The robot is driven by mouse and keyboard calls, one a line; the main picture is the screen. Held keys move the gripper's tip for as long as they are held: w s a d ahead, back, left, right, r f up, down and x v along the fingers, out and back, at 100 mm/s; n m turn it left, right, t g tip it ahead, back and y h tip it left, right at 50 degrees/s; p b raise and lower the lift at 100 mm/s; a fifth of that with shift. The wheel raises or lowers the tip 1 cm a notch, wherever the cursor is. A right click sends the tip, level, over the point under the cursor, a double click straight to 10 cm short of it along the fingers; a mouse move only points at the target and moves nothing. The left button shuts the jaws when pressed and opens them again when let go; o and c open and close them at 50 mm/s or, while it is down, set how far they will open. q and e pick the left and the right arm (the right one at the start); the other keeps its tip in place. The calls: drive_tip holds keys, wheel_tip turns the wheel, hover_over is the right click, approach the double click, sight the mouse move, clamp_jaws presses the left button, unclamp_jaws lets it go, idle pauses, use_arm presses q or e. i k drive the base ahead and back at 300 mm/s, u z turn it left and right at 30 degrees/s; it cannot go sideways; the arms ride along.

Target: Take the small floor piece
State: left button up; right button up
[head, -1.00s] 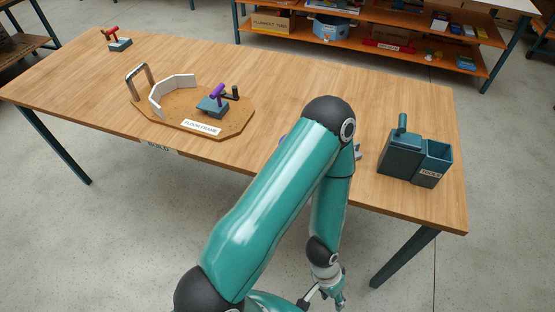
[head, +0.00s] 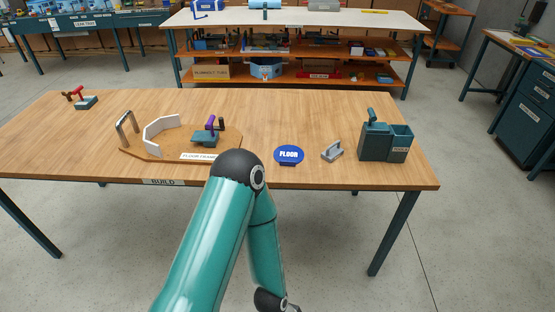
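I cannot pick out a piece that is clearly the small floor piece. A tan board (head: 133,152) with cut corners and a label reading "FLOOR FRAME" lies on the wooden table, left of the middle. A blue oval sign reading "FLOOR" (head: 289,154) stands on the table right of the board. A grey piece with a handle (head: 332,152) lies to the right of the sign. A teal arm, likely my left, comes up from the lower left and bends down again in front of the table. Its gripper is below the picture. My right gripper does not show.
On the board stand a white angled wall (head: 161,136) and a teal block (head: 204,138) with a purple handle. A metal arch (head: 127,128) stands at its left. A dark teal holder (head: 374,142) stands at the table's right. A red-handled tool (head: 86,102) sits far left.

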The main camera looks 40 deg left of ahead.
sight(287, 155)
drive_tip(key=z, duration=1.55)
drive_tip(key=i, duration=0.1)
drive_tip(key=u, duration=3.15)
drive_tip(key=i, duration=0.4)
drive_tip(key=u, duration=0.1)
drive_tip(key=i, duration=0.6)
drive_tip(key=z, duration=0.2)
drive_tip(key=k, duration=0.9)
drive_tip(key=u, duration=0.15)
drive_tip(key=i, duration=0.9)
drive_tip(key=z, duration=0.05)
